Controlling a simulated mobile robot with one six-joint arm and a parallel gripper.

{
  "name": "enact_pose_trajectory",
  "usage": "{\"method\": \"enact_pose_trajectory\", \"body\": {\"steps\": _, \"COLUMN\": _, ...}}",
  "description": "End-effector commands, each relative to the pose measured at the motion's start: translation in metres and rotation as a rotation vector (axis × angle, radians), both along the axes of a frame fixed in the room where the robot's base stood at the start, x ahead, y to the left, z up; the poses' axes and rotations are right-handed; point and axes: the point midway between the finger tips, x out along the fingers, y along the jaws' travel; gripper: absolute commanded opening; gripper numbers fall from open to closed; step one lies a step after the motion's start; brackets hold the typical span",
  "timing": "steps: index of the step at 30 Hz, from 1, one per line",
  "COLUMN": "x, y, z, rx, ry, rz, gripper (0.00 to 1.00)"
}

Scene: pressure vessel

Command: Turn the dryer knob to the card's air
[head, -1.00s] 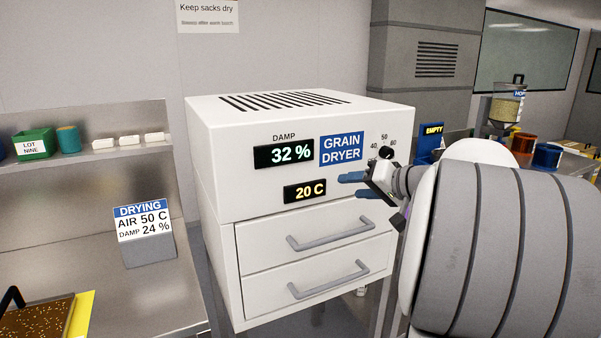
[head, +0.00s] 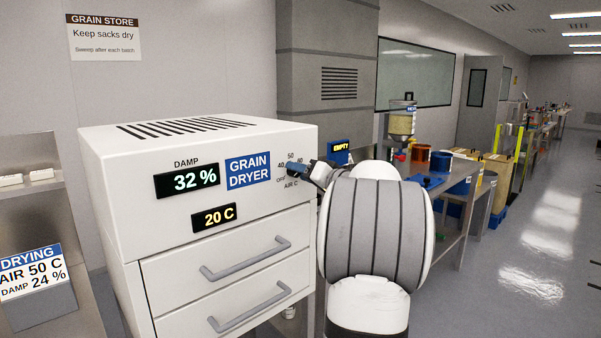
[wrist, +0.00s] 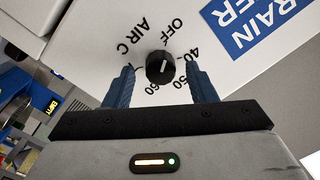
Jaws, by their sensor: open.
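The white grain dryer (head: 110,165) stands at the left in the head view. Its displays read 32 % damp (head: 187,181) and 20 C (head: 214,218). The black dryer knob (wrist: 160,68) sits among the marks OFF, 40, 50 and 60; its white line appears to point towards OFF. The card (head: 31,275) reads DRYING, AIR 50 C, DAMP 24 %. My gripper (wrist: 159,78) is open, with one blue finger on each side of the knob; I cannot tell whether they touch it. In the head view my gripper (head: 297,169) is at the dial and hides the knob.
Two drawer handles (head: 245,258) stick out of the dryer front below the dial. A steel bench (head: 480,172) with bins and a hopper (head: 401,122) stands to the right behind my arm. The floor (head: 530,240) at the right is clear.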

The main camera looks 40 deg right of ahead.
Motion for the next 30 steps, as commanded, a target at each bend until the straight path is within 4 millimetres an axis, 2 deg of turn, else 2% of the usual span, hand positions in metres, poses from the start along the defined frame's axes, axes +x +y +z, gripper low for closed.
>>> {"method": "enact_pose_trajectory", "body": {"steps": 7, "x": 0.001, "y": 0.0005, "z": -0.0002, "rx": 0.0, "ry": 0.001, "rz": 0.001, "gripper": 0.51}}
{"method": "enact_pose_trajectory", "body": {"steps": 23, "x": 0.0012, "y": 0.0011, "z": -0.0004, "rx": 0.0, "ry": 0.001, "rz": 0.002, "gripper": 0.08}}
{"method": "enact_pose_trajectory", "body": {"steps": 24, "x": 0.0017, "y": 0.0069, "z": -0.0002, "rx": 0.0, "ry": 0.0, "rz": 0.004, "gripper": 0.07}}
{"method": "enact_pose_trajectory", "body": {"steps": 30, "x": 0.0014, "y": 0.0022, "z": -0.0014, "rx": 0.016, "ry": 0.002, "rz": 0.004, "gripper": 0.07}}
